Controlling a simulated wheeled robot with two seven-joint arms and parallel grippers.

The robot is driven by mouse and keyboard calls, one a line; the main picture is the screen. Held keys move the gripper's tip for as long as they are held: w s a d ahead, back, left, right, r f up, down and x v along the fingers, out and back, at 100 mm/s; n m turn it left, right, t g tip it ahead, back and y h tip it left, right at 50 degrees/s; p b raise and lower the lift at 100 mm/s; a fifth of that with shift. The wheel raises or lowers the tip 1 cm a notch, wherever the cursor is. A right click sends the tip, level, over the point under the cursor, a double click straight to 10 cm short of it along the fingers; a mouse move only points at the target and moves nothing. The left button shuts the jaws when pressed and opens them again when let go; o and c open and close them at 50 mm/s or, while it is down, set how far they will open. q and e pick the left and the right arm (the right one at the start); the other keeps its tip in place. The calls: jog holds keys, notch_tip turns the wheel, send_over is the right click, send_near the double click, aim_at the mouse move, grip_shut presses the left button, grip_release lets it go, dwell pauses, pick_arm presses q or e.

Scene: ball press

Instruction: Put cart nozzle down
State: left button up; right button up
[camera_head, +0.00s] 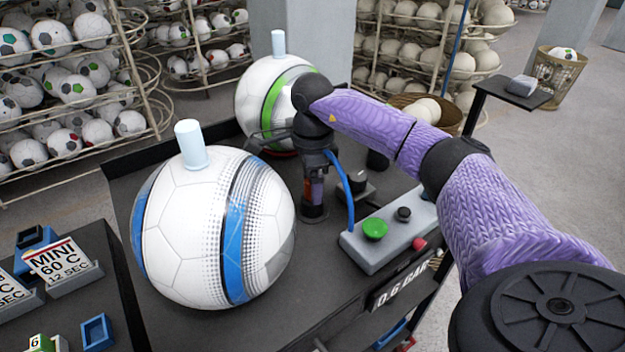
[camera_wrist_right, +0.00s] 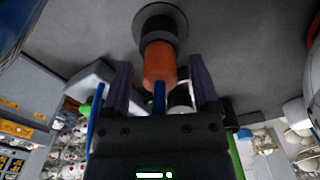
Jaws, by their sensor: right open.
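The cart nozzle (camera_wrist_right: 160,66) is an orange cylinder with its end at a dark round holder (camera_wrist_right: 160,25) on the cart top. A blue hose (camera_head: 346,190) runs from the nozzle area. My right gripper (camera_head: 315,182) points down over the nozzle, behind the large blue-and-white ball. In the right wrist view its fingers (camera_wrist_right: 161,72) stand apart on both sides of the orange body, with a gap on each side. The holder also shows in the head view (camera_head: 313,213). My left gripper is not in view.
A blue-and-white ball (camera_head: 190,240) and a green-and-white ball (camera_head: 262,85) stand on the dark cart top (camera_head: 330,285), each with a pale cylinder on top. A button box (camera_head: 385,235) is right of the holder. Ball racks (camera_head: 75,90) stand behind.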

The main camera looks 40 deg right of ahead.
jog(key=shift+r, duration=0.1)
notch_tip(320, 180, up, 12)
jog(key=p, duration=0.2)
